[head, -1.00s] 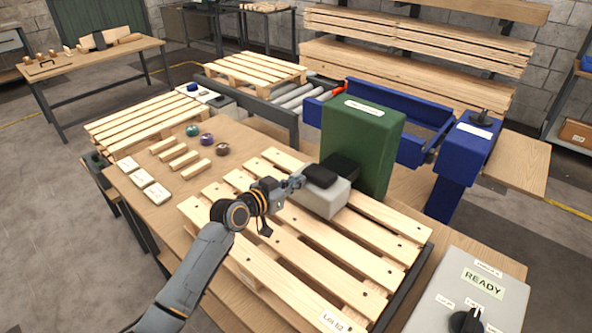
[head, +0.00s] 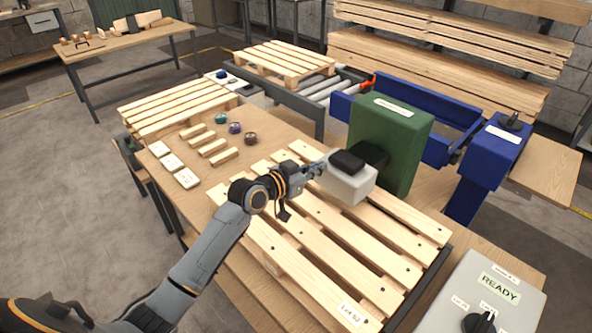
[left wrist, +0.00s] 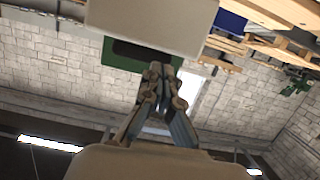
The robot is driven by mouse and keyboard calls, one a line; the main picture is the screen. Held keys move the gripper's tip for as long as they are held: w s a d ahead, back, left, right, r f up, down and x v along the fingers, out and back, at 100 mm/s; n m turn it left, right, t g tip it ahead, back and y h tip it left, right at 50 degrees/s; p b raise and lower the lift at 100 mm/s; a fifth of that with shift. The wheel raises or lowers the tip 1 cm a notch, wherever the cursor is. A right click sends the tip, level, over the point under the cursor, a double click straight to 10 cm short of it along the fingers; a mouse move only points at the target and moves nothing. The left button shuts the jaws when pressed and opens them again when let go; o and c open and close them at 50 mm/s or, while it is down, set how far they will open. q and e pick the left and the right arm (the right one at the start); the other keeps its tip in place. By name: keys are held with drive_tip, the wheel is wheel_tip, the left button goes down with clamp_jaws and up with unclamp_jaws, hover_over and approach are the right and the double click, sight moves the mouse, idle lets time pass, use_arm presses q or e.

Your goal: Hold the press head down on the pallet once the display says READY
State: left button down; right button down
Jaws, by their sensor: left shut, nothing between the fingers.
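The press head (head: 346,184) is a light grey block with a black pad on top, joined to a green housing (head: 392,140). It sits low over the slatted wooden pallet (head: 380,262); I cannot tell whether it touches the slats. The display (head: 499,288) reads READY. My left gripper (head: 318,170) is shut and empty, its tips at the left side of the press head, touching or nearly so. In the left wrist view the shut fingers (left wrist: 160,78) point at the grey press head (left wrist: 150,22). My right gripper is not in view.
A control box (head: 455,312) with a black knob (head: 478,322) stands at the front right. Wooden blocks (head: 212,147) and small coloured round pieces (head: 235,128) lie left of the pallet. A blue frame (head: 488,155) and roller conveyor (head: 322,95) stand behind. Floor at left is clear.

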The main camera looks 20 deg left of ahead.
use_arm(q)
drive_tip(key=b+v, duration=0.1)
drive_tip(key=v, duration=0.6)
drive_tip(key=shift+s, duration=0.3)
drive_tip(key=shift+w+a, duration=0.1)
drive_tip(key=shift+a, duration=0.05)
